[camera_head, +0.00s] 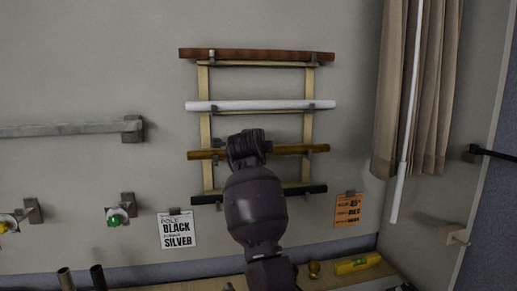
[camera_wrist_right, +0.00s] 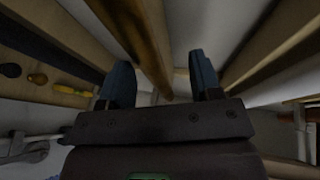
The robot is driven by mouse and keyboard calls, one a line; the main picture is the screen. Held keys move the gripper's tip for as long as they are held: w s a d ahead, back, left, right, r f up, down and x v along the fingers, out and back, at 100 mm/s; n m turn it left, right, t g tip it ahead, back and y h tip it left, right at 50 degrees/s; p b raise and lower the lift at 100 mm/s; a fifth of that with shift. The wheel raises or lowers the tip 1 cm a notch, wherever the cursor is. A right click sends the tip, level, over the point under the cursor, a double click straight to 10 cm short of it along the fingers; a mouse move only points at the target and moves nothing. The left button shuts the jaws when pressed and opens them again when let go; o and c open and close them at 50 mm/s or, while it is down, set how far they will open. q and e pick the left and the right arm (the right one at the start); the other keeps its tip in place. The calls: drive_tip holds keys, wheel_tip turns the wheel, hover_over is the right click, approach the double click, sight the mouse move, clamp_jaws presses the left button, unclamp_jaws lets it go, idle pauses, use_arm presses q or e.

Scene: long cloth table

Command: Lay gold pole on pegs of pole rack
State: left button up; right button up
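The pole rack (camera_head: 205,130) is a light wooden frame on the wall with grey pegs. The gold pole (camera_head: 205,155) lies level across it at the third row, between a white pole (camera_head: 275,105) above and a black pole (camera_head: 315,189) below. Its right end shows at a right-hand peg; my right arm hides its middle. My right gripper (camera_wrist_right: 163,80) is at the pole's middle. In the right wrist view its two blue fingers are apart, with a gold-brown bar (camera_wrist_right: 142,40) running between or just beyond them. I cannot tell whether they touch it. My left gripper is out of view.
A red-brown pole (camera_head: 260,55) lies on the rack's top row. A grey rail (camera_head: 65,129) is at left, a curtain (camera_head: 420,85) with a white rod at right. Label cards (camera_head: 178,230) hang below the rack. A shelf with a yellow level (camera_head: 358,263) is at the bottom.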

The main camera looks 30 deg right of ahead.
drive_tip(key=shift+a, duration=0.1)
drive_tip(key=b+v, duration=0.2)
drive_tip(key=v, duration=0.8)
drive_tip(key=shift+s+a+r, duration=0.15)
drive_tip(key=shift+s, duration=0.25)
